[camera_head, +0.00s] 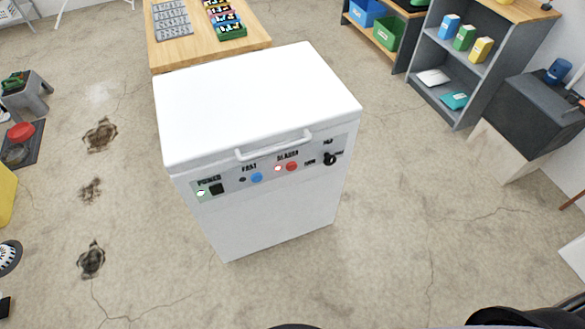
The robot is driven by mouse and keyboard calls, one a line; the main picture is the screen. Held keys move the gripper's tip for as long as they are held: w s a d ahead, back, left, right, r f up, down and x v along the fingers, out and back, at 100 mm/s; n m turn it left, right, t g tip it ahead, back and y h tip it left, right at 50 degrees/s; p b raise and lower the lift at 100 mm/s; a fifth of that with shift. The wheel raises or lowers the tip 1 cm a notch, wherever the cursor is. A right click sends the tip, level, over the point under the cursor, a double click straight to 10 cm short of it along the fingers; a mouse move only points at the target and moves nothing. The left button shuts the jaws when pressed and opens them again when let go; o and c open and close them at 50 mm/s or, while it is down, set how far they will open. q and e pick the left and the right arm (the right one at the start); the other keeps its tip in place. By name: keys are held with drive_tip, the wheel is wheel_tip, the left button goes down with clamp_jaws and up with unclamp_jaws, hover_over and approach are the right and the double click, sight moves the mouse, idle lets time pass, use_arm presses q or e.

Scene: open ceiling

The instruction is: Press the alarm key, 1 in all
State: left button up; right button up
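A white box-shaped machine (262,105) with a flat closed lid and a handle (274,145) stands in the middle of the head view. Neither gripper shows.
A wooden table (165,52) with trays stands behind the machine. A grey shelf (420,65) and a dark cabinet (520,112) stand at the right. A red mushroom button (21,131) is at the far left. The concrete floor before the machine is clear.

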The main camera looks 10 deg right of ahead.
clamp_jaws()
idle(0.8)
